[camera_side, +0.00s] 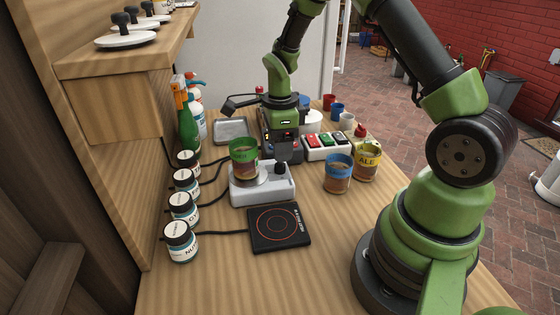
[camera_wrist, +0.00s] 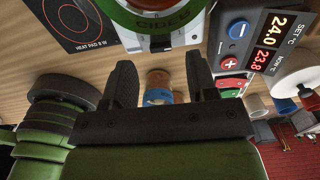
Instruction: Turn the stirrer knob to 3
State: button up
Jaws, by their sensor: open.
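The white stirrer (camera_side: 262,190) stands on the wooden bench with a green-rimmed cider jar (camera_side: 244,157) on its left part. Its small black knob (camera_side: 281,168) is at the right of its top; its setting is too small to read. My gripper (camera_side: 288,151) is above and just behind the knob in the side view, apparently apart from it. In the wrist view my gripper (camera_wrist: 160,62) has its two black fingers spread with nothing held between them. The cider jar's green rim (camera_wrist: 130,20) shows at the top of the wrist view. The knob is not clear there.
A black heat pad (camera_side: 278,229) lies in front of the stirrer. Blue-rimmed (camera_side: 338,174) and yellow-rimmed (camera_side: 367,162) jars stand to the right. A controller with red and yellow digits (camera_wrist: 272,43) is close by. Several labelled jars (camera_side: 180,241) line the left.

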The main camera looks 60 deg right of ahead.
aim_at(280, 166)
jog(key=shift+f, duration=2.4)
jog(key=shift+c, duration=0.5)
jog(key=c, duration=0.8)
jog(key=shift+c, duration=0.2)
jog(key=m, duration=0.4)
jog(key=shift+m, duration=1.7)
